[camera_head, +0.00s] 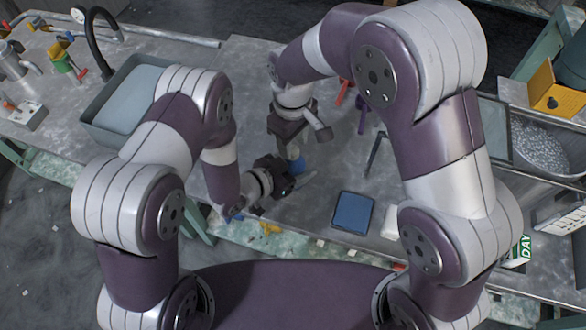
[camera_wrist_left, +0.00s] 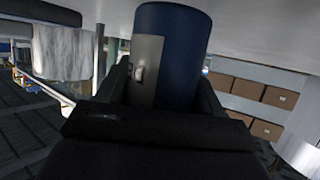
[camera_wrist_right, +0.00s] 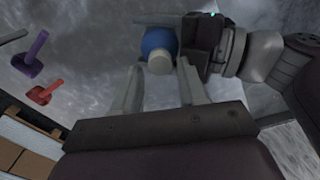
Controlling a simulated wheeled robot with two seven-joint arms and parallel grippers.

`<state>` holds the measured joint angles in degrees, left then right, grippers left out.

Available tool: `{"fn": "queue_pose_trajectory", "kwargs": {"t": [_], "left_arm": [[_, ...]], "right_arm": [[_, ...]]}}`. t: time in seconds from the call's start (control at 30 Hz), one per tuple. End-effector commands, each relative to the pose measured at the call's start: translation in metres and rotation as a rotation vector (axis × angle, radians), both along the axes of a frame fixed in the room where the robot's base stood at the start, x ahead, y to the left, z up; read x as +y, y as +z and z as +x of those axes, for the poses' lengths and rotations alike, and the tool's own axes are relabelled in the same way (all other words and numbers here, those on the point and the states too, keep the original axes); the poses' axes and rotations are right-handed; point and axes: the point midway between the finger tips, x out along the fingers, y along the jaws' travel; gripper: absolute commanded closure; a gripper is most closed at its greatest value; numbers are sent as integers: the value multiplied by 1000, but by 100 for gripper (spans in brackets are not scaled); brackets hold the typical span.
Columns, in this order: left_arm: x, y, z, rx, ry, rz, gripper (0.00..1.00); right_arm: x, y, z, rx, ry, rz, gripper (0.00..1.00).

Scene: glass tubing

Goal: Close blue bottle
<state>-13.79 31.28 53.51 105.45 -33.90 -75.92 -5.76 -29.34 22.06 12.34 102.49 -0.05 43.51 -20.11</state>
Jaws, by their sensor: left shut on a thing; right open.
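The blue bottle (camera_head: 296,165) stands on the table between my two grippers. In the left wrist view the blue bottle (camera_wrist_left: 172,60) fills the space between the jaws. My left gripper (camera_head: 286,185) is shut on it from the side. In the right wrist view the bottle (camera_wrist_right: 153,41) shows from above with a pale round top (camera_wrist_right: 160,62); I cannot tell whether this is a cap or the neck. My right gripper (camera_wrist_right: 158,92) is open, pointing down above the bottle, with its two fingers apart and nothing seen between them.
A purple tool (camera_wrist_right: 31,61) and a red tool (camera_wrist_right: 42,92) lie beside the bottle area. A blue tray (camera_head: 353,212) lies at the table's front, with a sink (camera_head: 100,130) at the left and a basin of pale pieces (camera_head: 538,146) at the right.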

Motion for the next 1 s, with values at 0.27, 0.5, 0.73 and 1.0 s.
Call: {"fn": "queue_pose_trajectory", "kwargs": {"t": [0.27,0.5,0.73,1.0], "left_arm": [[0,0,0,1,0,1,100],[0,0,0,0,0,0,100],[0,0,0,1,0,1,100],[0,0,0,1,0,1,100]], "right_arm": [[0,-14,0,-2,0,1,58],[0,-14,0,-2,0,1,74],[0,-14,0,-2,0,1,100],[0,-14,0,-3,-380,-1,100]]}}
